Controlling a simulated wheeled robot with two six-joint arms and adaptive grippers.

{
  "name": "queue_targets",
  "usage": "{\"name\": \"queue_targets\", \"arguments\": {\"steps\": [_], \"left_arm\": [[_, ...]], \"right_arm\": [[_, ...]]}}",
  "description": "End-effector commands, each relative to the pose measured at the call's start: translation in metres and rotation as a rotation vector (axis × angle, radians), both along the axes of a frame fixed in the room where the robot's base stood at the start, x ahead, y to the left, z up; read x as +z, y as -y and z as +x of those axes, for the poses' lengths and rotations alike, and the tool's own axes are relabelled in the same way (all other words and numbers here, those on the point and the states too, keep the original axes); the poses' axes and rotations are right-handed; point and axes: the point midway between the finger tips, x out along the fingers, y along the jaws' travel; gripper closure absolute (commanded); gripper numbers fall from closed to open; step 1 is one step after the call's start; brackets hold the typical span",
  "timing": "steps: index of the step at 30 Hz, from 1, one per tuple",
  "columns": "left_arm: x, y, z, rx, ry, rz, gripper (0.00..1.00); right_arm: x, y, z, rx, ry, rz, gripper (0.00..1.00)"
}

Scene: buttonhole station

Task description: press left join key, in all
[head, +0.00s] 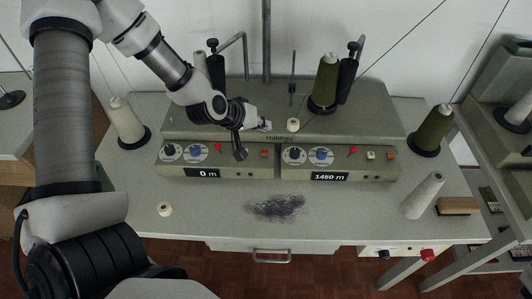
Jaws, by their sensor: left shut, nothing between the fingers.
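The winding machine (340,127) has two front panels. The left panel shows a black knob, a blue dial (195,152), a red knob (218,148) and a display (203,173) reading 0 m. My left gripper (240,155) is shut and empty, with its dark fingertips pointing down in front of the left panel, right of the red knob. It hides the part of that panel where the right panel shows small square keys (371,155), so I cannot see the left join key or tell whether the fingertips touch it. The right display (329,177) reads 1450 m. My right gripper is not in view.
An olive cone (326,80) stands on the machine. A white cone (126,119) stands at left, another olive cone (432,130) at right.

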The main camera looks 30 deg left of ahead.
Motion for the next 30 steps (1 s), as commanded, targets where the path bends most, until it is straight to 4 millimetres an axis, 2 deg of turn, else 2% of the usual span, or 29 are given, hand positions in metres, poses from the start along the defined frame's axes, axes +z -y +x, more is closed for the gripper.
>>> {"name": "queue_targets", "arguments": {"steps": [1, 3, 12, 16, 30], "left_arm": [[-0.014, 0.000, 0.000, 0.000, 0.000, 0.000, 1.00], [-0.025, 0.000, 0.000, -0.001, -0.001, 0.000, 1.00], [-0.066, 0.000, -0.001, -0.001, -0.001, 0.000, 1.00], [-0.072, 0.000, -0.001, 0.000, 0.000, 0.000, 1.00], [-0.070, 0.000, -0.001, 0.000, 0.000, 0.000, 1.00]], "right_arm": [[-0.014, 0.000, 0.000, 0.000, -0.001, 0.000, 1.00], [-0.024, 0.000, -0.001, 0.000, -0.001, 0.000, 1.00], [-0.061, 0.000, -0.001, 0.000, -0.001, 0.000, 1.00], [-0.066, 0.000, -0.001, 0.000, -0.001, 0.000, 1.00], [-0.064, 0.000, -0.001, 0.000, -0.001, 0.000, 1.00]]}}
